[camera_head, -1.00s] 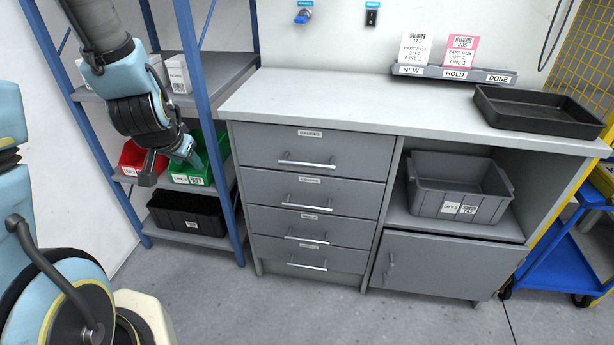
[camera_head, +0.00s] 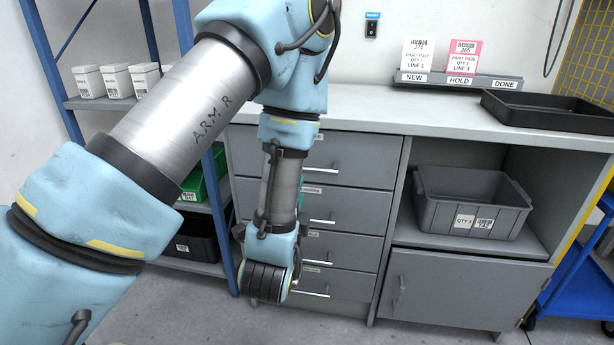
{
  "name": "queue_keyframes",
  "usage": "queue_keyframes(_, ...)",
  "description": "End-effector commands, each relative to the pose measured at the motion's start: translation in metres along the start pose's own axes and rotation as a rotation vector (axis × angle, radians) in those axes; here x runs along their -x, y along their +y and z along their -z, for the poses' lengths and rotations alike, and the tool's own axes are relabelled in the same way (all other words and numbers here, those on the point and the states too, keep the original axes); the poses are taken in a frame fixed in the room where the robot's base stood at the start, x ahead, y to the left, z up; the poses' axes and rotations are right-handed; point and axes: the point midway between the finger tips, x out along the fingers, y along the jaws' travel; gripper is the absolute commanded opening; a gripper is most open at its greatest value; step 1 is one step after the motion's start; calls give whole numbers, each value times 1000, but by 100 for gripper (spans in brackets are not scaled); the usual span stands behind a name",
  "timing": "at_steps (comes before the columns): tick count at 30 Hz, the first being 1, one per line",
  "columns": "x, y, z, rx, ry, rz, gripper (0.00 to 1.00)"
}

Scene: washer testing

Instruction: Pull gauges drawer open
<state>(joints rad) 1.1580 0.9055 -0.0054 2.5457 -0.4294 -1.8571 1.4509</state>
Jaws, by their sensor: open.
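A grey cabinet has a stack of drawers with bar handles: the top drawer (camera_head: 362,160), the second drawer (camera_head: 350,208), the third drawer (camera_head: 350,248) and the bottom drawer (camera_head: 345,284). All look shut. Each has a small label, too small to read, so I cannot tell which is the gauges drawer. My arm crosses in front of the left part of the stack, its wrist low before the lower drawers. It hides the left ends of the drawers and handles. My gripper's fingers are hidden behind the arm, so their contact with any handle cannot be seen.
Right of the drawers, a grey bin (camera_head: 472,203) sits in an open shelf above a closed cupboard door (camera_head: 460,288). A black tray (camera_head: 550,112) and a label rack (camera_head: 458,79) stand on the worktop (camera_head: 380,108). A blue-post rack (camera_head: 187,40) stands left.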

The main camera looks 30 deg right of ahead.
Motion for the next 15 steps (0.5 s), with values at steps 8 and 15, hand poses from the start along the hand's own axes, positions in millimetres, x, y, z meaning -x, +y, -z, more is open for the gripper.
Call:
queue_keyframes(8, -19, 6, -1, 6, -2, 4, 50)
queue_keyframes(15, -60, -1, -2, 4, -3, 2, 50)
